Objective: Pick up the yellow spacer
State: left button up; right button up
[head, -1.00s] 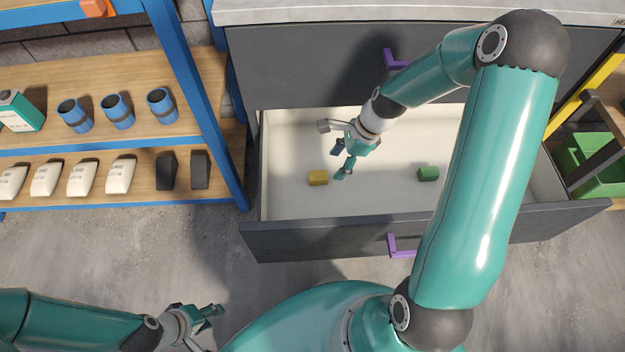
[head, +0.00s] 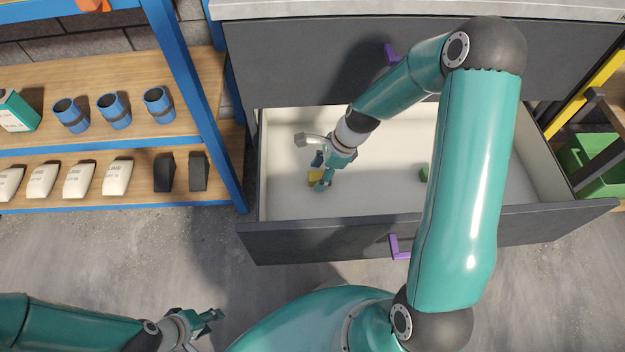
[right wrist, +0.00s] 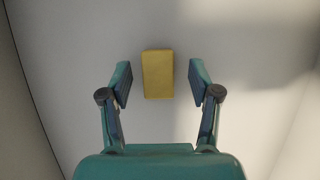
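The yellow spacer (head: 314,177) lies on the floor of the open drawer (head: 290,205), partly hidden by my right gripper in the head view. In the right wrist view the yellow spacer (right wrist: 158,74) is a small upright rectangle between the two fingers, with a gap on each side. My right gripper (right wrist: 160,84) is open and over the spacer; it also shows in the head view (head: 320,170). My left gripper (head: 211,321) is low at the left, away from the drawer; its finger opening is not clear.
The drawer's front wall with a purple handle (head: 399,247) stands nearest. Shelves (head: 100,95) with blue cups and white packs are at left. A green bin (head: 592,165) is at right.

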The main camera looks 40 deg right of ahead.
jog(key=c, duration=1.1)
jog(key=shift+r, duration=0.15)
